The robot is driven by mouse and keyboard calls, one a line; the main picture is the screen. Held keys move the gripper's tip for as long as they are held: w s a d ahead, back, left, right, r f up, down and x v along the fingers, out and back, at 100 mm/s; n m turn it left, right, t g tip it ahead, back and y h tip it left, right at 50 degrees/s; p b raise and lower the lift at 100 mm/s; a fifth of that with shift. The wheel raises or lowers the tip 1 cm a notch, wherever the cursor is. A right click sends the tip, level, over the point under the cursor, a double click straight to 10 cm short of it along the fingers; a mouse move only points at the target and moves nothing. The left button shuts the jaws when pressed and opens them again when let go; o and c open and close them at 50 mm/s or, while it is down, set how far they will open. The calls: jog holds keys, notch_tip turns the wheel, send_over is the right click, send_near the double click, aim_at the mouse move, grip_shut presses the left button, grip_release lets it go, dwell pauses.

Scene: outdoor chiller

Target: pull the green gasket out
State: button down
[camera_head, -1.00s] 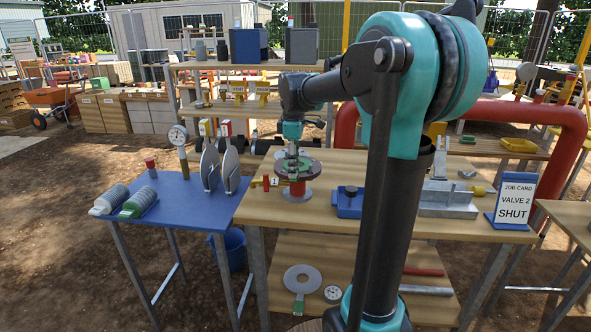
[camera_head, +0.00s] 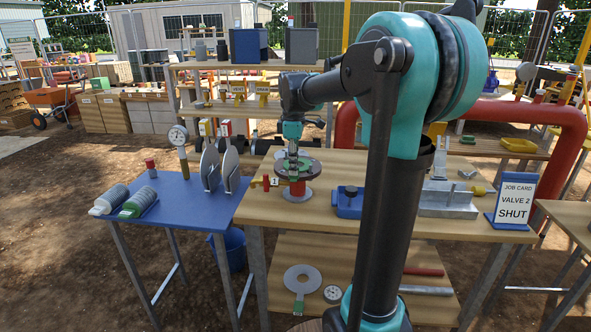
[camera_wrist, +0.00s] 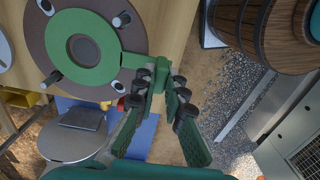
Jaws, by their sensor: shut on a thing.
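The green gasket (camera_wrist: 108,67) is a flat ring with a tab on its right side in the wrist view. It lies on a dark brown round flange (camera_wrist: 37,38), around a dark centre hole. Studs stand up from the flange around the ring. My gripper (camera_wrist: 160,84) is shut on the gasket's tab, beside the flange rim. In the head view my gripper (camera_head: 292,150) points down at the flange (camera_head: 314,171), which sits on a red and grey pipe stand on the wooden bench. The gasket is small and partly hidden there.
A red valve handle (camera_head: 266,183) with a tag sits left of the flange. A blue tray (camera_head: 349,205) and a job card (camera_head: 513,200) reading "VALVE 2 SHUT" stand to the right. A blue table (camera_head: 185,205) with upright discs stands left. A wooden barrel (camera_wrist: 265,35) shows in the wrist view.

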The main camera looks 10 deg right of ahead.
jog(key=shift+r, duration=0.75)
jog(key=shift+r, duration=1.3)
